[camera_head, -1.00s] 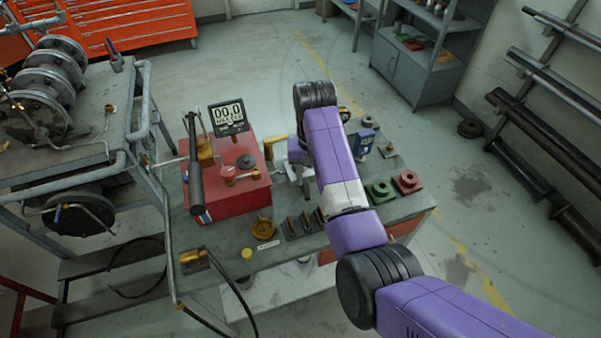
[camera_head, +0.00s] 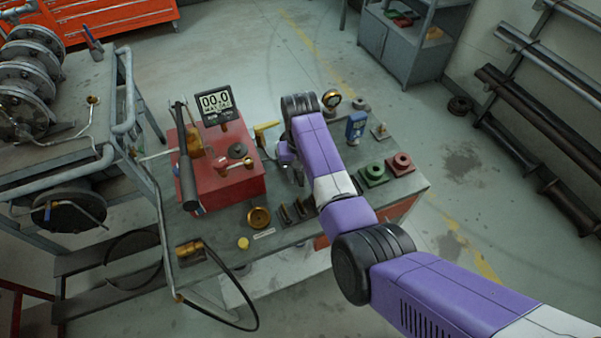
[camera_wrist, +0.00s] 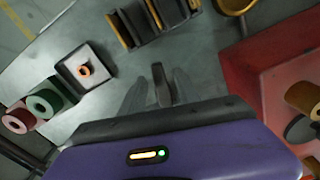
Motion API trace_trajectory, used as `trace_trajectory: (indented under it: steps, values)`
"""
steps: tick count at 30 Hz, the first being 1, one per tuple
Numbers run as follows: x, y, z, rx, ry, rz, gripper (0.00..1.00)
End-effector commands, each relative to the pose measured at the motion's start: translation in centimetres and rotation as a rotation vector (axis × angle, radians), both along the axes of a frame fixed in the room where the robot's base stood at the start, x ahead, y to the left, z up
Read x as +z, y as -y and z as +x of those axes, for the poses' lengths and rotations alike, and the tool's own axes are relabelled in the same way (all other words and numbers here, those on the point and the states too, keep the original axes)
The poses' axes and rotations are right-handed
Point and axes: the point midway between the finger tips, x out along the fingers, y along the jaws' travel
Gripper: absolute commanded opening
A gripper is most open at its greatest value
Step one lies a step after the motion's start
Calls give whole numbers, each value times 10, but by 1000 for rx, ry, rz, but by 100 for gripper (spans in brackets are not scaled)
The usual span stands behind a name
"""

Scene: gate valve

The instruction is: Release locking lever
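My gripper (camera_wrist: 158,82) points down at the grey bench top (camera_wrist: 220,65) in the wrist view. Its two grey fingers look blurred and stand apart. A small dark grey bar (camera_wrist: 162,86) shows between them, with a gap on both sides; I cannot tell whether it is the locking lever. In the head view my purple arm hides most of the gripper and what lies under it. A yellow handle-like piece (camera_head: 266,127) stands just left of my wrist. No locking lever can be made out for certain.
A red box (camera_head: 225,180) with a black bar and a display (camera_head: 215,104) stands left of my gripper. Green (camera_head: 373,174) and red (camera_head: 400,164) blocks, a blue device (camera_head: 355,127) and a gauge (camera_head: 331,99) stand to the right. Dark slotted blocks (camera_head: 293,212) sit at the front.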

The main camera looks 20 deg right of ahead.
Motion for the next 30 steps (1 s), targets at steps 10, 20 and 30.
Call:
trace_trajectory:
  steps: [10, 20, 30]
  values:
    - [0, 0, 0, 0, 1, 0, 3]
    - [2, 4, 0, 66, 0, -1, 0]
    - [1, 12, -1, 275, 1, 0, 0]
